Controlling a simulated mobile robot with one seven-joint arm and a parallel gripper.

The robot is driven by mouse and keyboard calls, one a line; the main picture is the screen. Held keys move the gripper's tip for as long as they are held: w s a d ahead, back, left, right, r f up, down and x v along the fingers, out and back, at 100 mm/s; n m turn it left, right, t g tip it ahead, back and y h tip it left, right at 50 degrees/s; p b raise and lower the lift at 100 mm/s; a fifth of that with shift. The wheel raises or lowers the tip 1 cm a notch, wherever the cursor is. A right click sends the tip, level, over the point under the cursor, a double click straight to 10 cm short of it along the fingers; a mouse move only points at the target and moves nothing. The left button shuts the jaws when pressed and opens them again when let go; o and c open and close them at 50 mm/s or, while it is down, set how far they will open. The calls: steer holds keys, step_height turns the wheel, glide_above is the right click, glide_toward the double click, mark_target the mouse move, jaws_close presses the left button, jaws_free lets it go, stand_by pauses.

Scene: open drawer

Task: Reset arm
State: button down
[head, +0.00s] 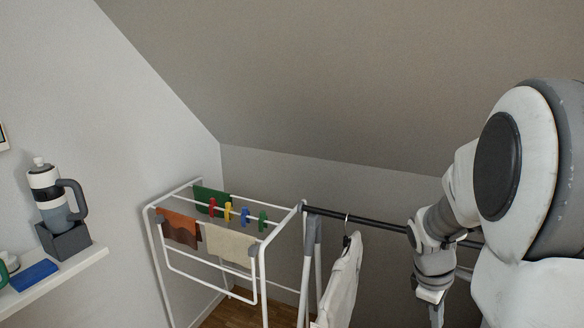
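My arm (448,215) shows at the right of the head view, bent and hanging down in front of a dark clothes rail. My gripper (436,312) is at its lower end, partly cut off by the bottom edge of the picture. Its fingertips are out of view, and I cannot tell whether it is open or shut. Nothing is visibly held. No drawer shows in this view.
A white drying rack (262,275) with cloths and colored pegs stands in the middle. A dark rail (375,224) with a white garment (342,280) on a hanger runs behind my arm. A white shelf (75,275) with a grey bottle (52,200) is at left.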

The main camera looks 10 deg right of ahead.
steer(key=s+a+r+m+t+y+p, duration=0.1)
steer(key=s+a+r, duration=0.4)
steer(key=a+r, duration=0.5)
steer(key=s+a+r+m+t+y+p, duration=0.2)
steer(key=s+a+r+m+t+p, duration=0.2)
steer(key=a+r, duration=0.6)
steer(key=shift+s+a+m+t+p, duration=0.35)
steer(key=shift+s+a+m, duration=0.35)
steer(key=shift+m, duration=0.5)
steer(key=shift+w+a, duration=0.1)
steer(key=shift+w, duration=0.05)
